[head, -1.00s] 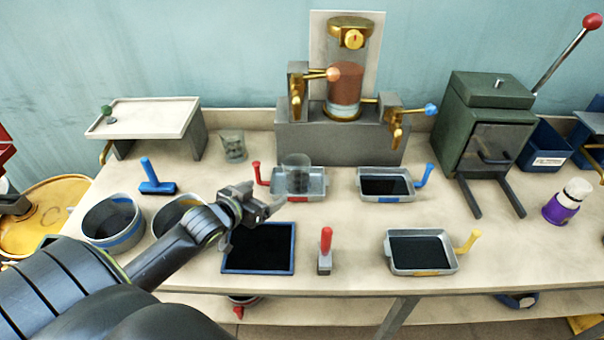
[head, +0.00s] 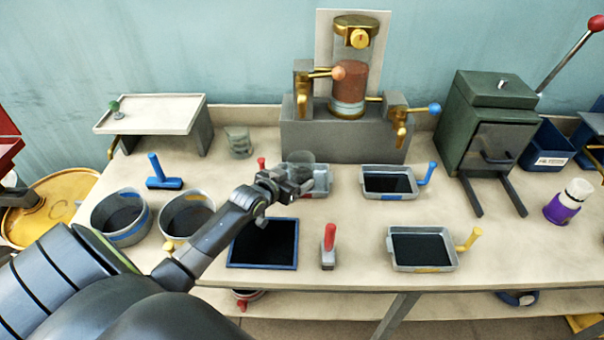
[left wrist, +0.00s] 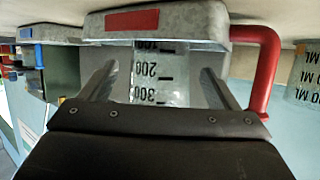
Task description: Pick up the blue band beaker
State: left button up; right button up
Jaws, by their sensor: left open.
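A clear glass beaker (head: 301,158) stands in the red-handled grey tray (head: 322,185) in the head view. In the left wrist view the beaker (left wrist: 158,75) shows black volume marks, appearing upside down. I see no blue band on it. My left gripper (head: 288,184) is open in front of the beaker and hides its lower part in the head view. In the left wrist view its two fingers (left wrist: 157,88) lie to either side of the beaker, with gaps. A second glass beaker (head: 239,143) stands farther back left. My right gripper is not in view.
A blue-banded round pot (head: 122,236) and another round pot (head: 187,213) stand left of my arm. A blue-rimmed dark tray (head: 263,265) lies below my gripper. A blue-handled tray (head: 390,195) is to the right. The tap stand (head: 340,142) rises behind.

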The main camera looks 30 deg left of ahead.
aim_at(295, 175)
pick_arm(q)
jog(key=shift+x, duration=1.75)
jog(key=c, duration=1.1)
jog(key=shift+c, duration=0.3)
jog(key=shift+r, duration=0.2)
